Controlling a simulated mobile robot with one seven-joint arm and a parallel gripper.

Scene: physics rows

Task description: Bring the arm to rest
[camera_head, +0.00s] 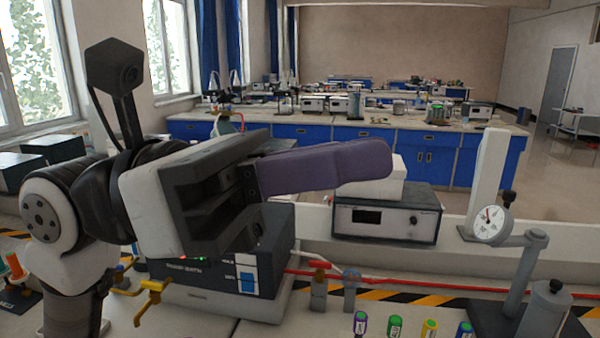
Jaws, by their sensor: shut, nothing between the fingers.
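My gripper (388,158) is in the head view, raised above the bench at the middle left. Its purple fingers point to the right and lie together, shut and empty. My arm (70,205) comes up from the lower left, with a small black camera on a stalk above the wrist. The gripper body covers part of the bench equipment behind it.
A power supply (385,215) with a white block stands behind the fingertips. A boxed instrument (240,280) sits below the gripper. A dial gauge on a stand (492,225) is at the right. Several coloured-capped vials (395,326) stand at the front. Blue cabinets (400,152) are far behind.

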